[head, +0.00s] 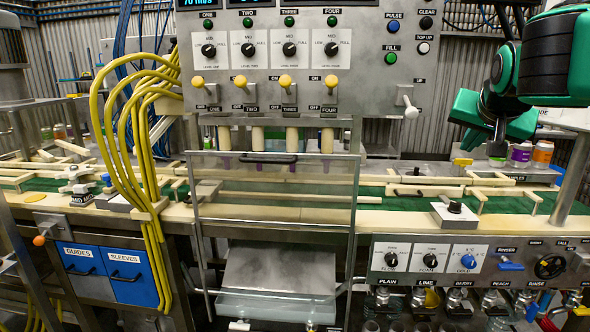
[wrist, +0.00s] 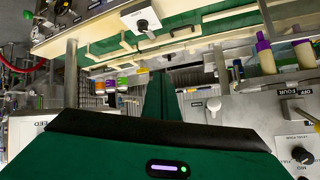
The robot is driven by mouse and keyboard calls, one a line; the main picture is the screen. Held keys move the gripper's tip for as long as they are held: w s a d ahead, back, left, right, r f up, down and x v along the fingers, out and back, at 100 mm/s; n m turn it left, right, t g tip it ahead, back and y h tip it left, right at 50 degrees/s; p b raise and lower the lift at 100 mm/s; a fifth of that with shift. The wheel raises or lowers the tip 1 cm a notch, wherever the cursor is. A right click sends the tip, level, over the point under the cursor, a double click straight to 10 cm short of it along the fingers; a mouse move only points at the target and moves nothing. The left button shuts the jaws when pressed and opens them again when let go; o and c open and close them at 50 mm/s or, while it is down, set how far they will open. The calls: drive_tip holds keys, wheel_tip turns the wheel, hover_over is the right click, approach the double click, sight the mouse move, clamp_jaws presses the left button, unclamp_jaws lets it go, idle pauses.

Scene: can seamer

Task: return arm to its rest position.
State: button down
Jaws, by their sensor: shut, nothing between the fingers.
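My arm shows green and black at the upper right of the head view. My gripper (head: 496,150) points down there, above the right part of the conveyor and clear of it. In the wrist view its green and black body fills the bottom, with the narrow end of the gripper (wrist: 163,98) at the centre. It is shut with nothing in it. No object is held, and the fingertips are small and hard to make out in the head view.
A control panel (head: 290,100) with knobs and yellow levers stands at the centre. Below it is a clear hinged guard (head: 272,220). Yellow cables (head: 150,150) hang at the left. Bottles (head: 521,153) stand right of my gripper. A green conveyor (head: 400,201) crosses the bench.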

drive_tip(key=s+d+f+g+y, duration=0.1)
drive_tip(key=s+d+f+g, duration=0.2)
drive_tip(key=s+f, duration=0.5)
drive_tip(key=s+d+f+g, duration=0.2)
drive_tip(key=s+f+g, duration=0.1)
drive_tip(key=s+f, duration=0.5)
drive_tip(key=s+a+f+n+g+y, duration=0.1)
drive_tip(key=s+a+f+g+y, duration=0.2)
drive_tip(key=s+f, duration=0.9)
drive_tip(key=s+g, duration=0.1)
drive_tip(key=s, duration=0.2)
